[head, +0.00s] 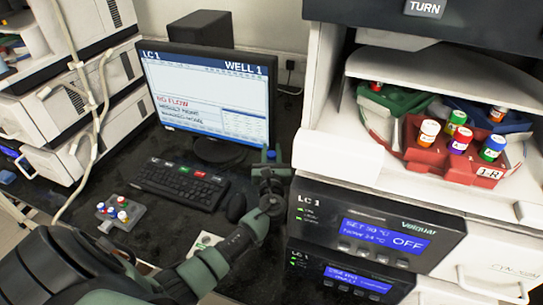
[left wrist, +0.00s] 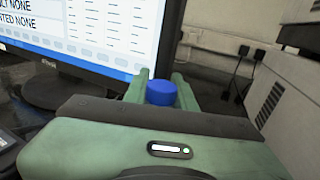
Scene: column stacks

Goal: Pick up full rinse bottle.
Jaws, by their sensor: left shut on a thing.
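My left gripper (head: 270,173) is raised between the monitor and the white instrument stack. It is shut on a bottle with a blue cap (head: 271,155). In the left wrist view the blue cap (left wrist: 160,92) shows between the two green fingers of my left gripper (left wrist: 159,91). The bottle's body is hidden behind my gripper, so I cannot see its label or how full it is. My right gripper is not in view.
A monitor (head: 205,95) reading "NO FLOW", a keyboard (head: 182,183) and a mouse (head: 236,207) stand on the dark bench. A small rack (head: 122,213) holds capped vials. At right, a red tray (head: 485,172) of vials sits in the open instrument above the LC 1 modules (head: 375,232).

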